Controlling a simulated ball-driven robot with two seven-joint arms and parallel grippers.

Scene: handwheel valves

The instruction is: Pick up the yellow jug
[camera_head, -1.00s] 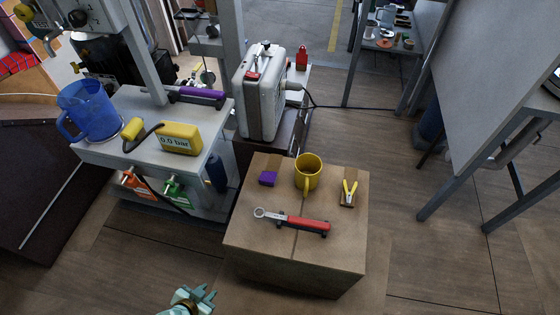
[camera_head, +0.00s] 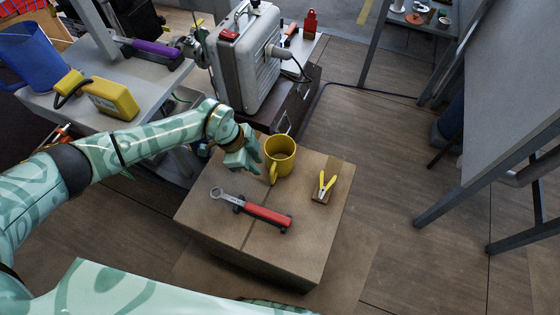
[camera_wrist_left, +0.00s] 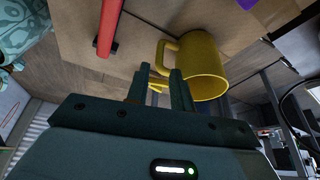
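The yellow jug (camera_head: 281,154) stands upright on a cardboard box (camera_head: 312,229), its handle toward the front in the head view. In the left wrist view the jug (camera_wrist_left: 205,68) is just beyond my fingertips, with its handle at upper left. My left gripper (camera_head: 247,160) is beside the jug's left side. Its two fingers (camera_wrist_left: 158,72) are apart with a gap between them, near the handle. I cannot tell whether a finger touches the jug. My right gripper is out of view.
On the box, a red-handled wrench (camera_head: 262,213) lies in front of the jug and yellow pliers (camera_head: 325,185) lie to its right. A purple block (camera_wrist_left: 246,4) shows at the wrist view's top edge. A grey metal case (camera_head: 245,62) stands behind. Open floor (camera_head: 385,160) lies right.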

